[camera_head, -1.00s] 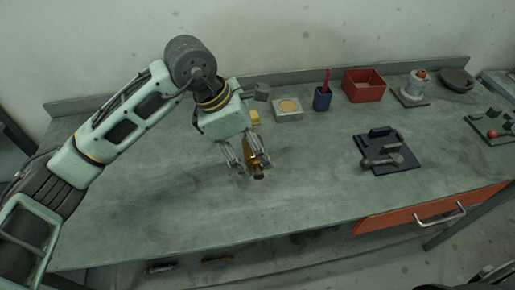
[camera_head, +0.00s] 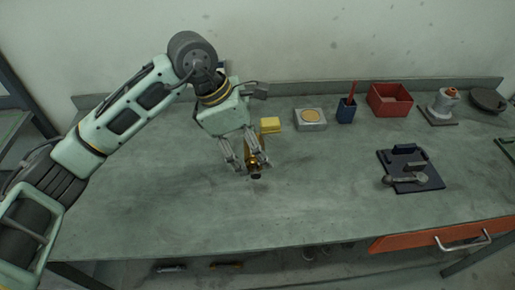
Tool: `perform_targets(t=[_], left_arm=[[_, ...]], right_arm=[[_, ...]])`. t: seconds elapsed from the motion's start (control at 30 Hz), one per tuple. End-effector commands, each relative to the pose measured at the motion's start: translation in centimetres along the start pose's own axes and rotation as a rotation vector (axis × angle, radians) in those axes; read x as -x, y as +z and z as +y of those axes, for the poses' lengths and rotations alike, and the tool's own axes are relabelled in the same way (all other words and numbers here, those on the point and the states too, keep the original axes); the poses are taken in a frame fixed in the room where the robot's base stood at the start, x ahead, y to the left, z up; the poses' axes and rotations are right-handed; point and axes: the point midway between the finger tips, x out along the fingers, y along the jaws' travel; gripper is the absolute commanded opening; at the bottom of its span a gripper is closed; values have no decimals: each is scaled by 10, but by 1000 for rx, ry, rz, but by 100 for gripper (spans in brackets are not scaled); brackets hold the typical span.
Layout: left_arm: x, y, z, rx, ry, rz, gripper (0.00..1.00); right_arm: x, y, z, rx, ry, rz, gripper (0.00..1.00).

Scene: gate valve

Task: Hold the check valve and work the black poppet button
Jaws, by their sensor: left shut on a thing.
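The check valve (camera_head: 252,161) is a small brass-coloured body with a dark end facing the front of the bench. My left gripper (camera_head: 246,168) comes down from above and is shut on the valve, with one finger on each side of it. The valve is at or just above the bench top; I cannot tell which. The dark end (camera_head: 255,176) shows between the fingertips, but I cannot tell whether it is the black poppet button. The gripper hides part of the valve. My right gripper is not in view.
Behind the gripper are a yellow block (camera_head: 271,125), a grey box with a round tan top (camera_head: 310,119), a blue cup (camera_head: 346,110) and a red bin (camera_head: 390,100). A dark plate with grey parts (camera_head: 411,171) lies at right. The bench's front left is clear.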

Motion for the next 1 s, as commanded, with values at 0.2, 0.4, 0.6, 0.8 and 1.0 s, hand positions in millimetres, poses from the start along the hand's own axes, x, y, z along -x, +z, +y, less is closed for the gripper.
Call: perform_targets(t=[0.2,0.4,0.6,0.8,1.0], left_arm=[[4,-8,6,0,3,-2,34],[8,-17,10,2,2,-2,34],[11,-24,15,0,2,-2,34],[14,-30,18,0,3,-2,34],[15,-31,19,-1,2,-3,34]], right_arm=[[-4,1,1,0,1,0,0],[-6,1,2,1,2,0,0],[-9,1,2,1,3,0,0],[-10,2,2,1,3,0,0],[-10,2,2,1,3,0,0]])
